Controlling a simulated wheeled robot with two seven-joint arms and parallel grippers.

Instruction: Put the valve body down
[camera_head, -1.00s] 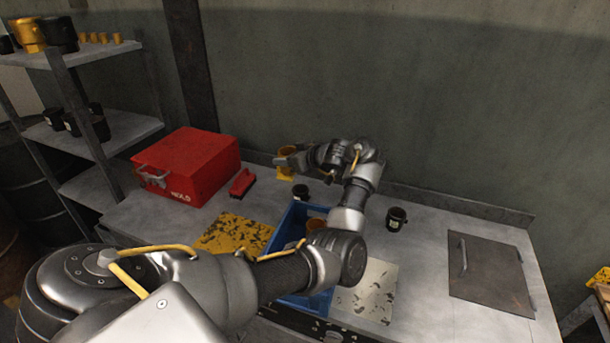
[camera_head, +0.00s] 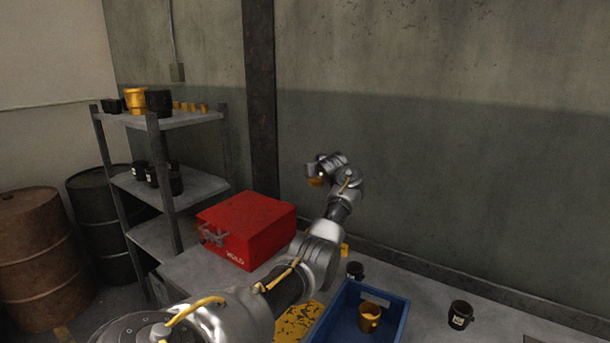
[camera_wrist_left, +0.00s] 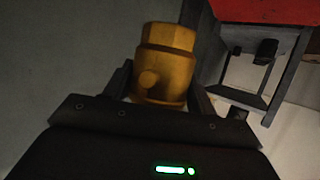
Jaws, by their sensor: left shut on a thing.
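The valve body (camera_wrist_left: 165,65) is a gold-yellow fitting with a faceted top and a round stub on its side. In the left wrist view it sits between the fingers of my left gripper (camera_wrist_left: 160,92), which is shut on it. In the head view my left gripper (camera_head: 313,176) is raised in front of the wall, above the bench and right of the red box. Only a small part of the valve body (camera_head: 317,183) shows there under the gripper. My right gripper is not in view.
A blue bin (camera_head: 398,331) holds a yellow part (camera_head: 369,312). A red box (camera_head: 250,228) sits on the bench. A shelf rack (camera_head: 200,185) with yellow and black parts and drums (camera_head: 38,250) are at left.

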